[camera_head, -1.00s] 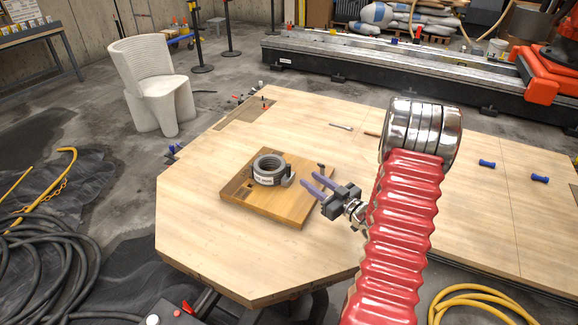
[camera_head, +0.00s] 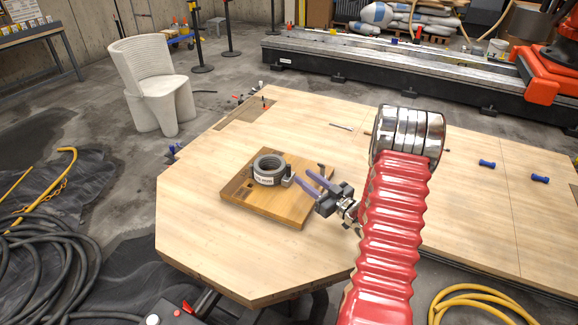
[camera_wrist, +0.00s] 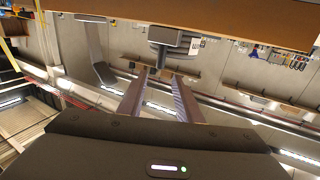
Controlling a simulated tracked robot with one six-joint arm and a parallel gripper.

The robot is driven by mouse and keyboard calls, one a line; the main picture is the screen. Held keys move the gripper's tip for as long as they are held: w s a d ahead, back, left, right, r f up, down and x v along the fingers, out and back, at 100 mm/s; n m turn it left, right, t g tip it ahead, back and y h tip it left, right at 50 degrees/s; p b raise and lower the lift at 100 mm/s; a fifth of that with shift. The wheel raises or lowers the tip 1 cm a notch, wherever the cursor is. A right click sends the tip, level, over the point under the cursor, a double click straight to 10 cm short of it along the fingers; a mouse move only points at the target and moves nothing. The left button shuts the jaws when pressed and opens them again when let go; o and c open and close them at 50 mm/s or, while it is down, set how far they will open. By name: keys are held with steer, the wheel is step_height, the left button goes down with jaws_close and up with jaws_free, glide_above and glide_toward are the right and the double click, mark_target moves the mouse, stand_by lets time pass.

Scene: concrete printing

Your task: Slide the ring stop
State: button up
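The ring stop, a dark grey ring (camera_head: 268,169) with a white label on its side, lies on a square wooden board (camera_head: 290,211). A small grey block (camera_head: 288,175) stands at the ring's right side. Contact cannot be told.
The board rests on a large pale wooden table (camera_head: 200,225) with much free room. A small dark peg (camera_head: 321,168) stands at the board's far right corner, close to my fingers. Blue-handled items (camera_head: 487,163) lie at right. A white chair (camera_head: 153,85) stands behind the table.

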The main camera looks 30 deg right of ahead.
mark_target(290, 167)
steer(key=w, duration=0.3)
steer(key=w+a, duration=0.1)
steer(key=w, duration=0.5)
steer(key=shift+w+a, duration=0.2)
steer(key=shift+w, duration=0.1)
steer(key=shift+c, duration=0.6)
jaws_close()
